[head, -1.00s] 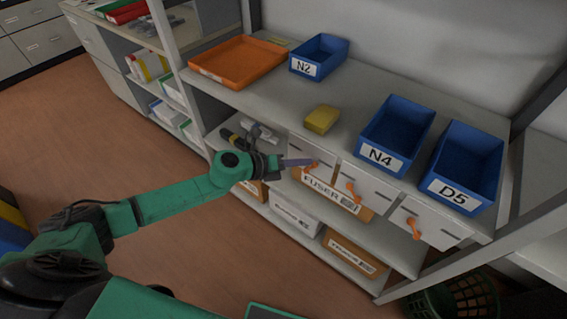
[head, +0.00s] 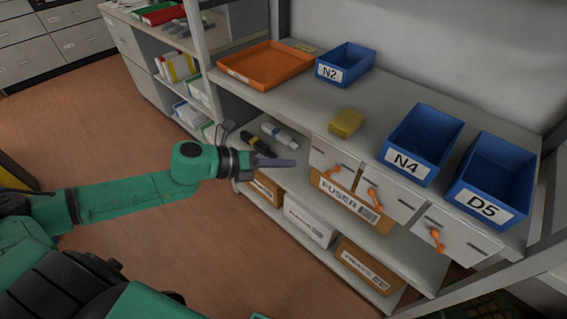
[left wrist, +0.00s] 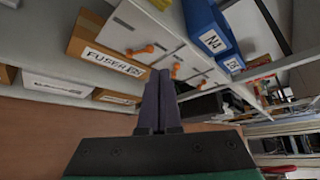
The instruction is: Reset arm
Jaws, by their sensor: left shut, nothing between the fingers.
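My left gripper (head: 279,162) is shut and empty, in front of the shelving unit and left of the drawer fronts in the head view. Its two dark fingers (left wrist: 157,100) lie together in the left wrist view, with nothing between them. My green left arm comes in from the left. My right gripper is not in view.
The shelf top (head: 390,125) bears an orange tray (head: 268,88), blue bins N2 (head: 346,64), N4 (head: 424,145) and D5 (head: 497,181), and a yellow block (head: 346,122). Orange-handled drawers (head: 385,193) sit below, above a FUSER box (head: 344,191). Open floor (head: 110,130) lies left.

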